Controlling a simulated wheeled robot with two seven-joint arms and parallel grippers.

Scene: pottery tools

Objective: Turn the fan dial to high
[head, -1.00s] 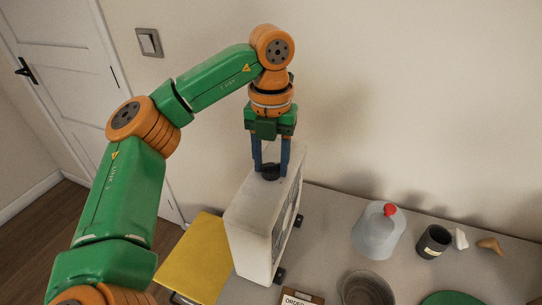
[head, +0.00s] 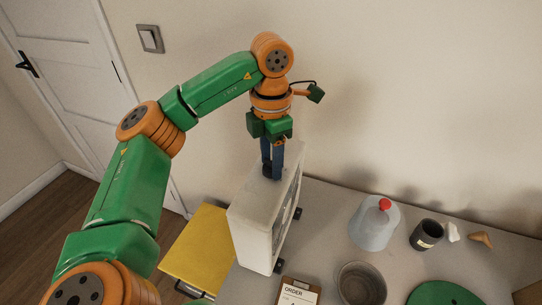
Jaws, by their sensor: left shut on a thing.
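The fan (head: 255,212) is a pale box standing upright on the grey table, its grille side facing right. Its dark dial sits on the top face and is mostly hidden by my gripper's fingers. My left gripper (head: 272,172) points straight down from above, with its blue fingers shut on the dial. The dial's pointer and markings cannot be made out. My right gripper is not in view.
A yellow board (head: 200,247) is left of the fan. A wall rises behind.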

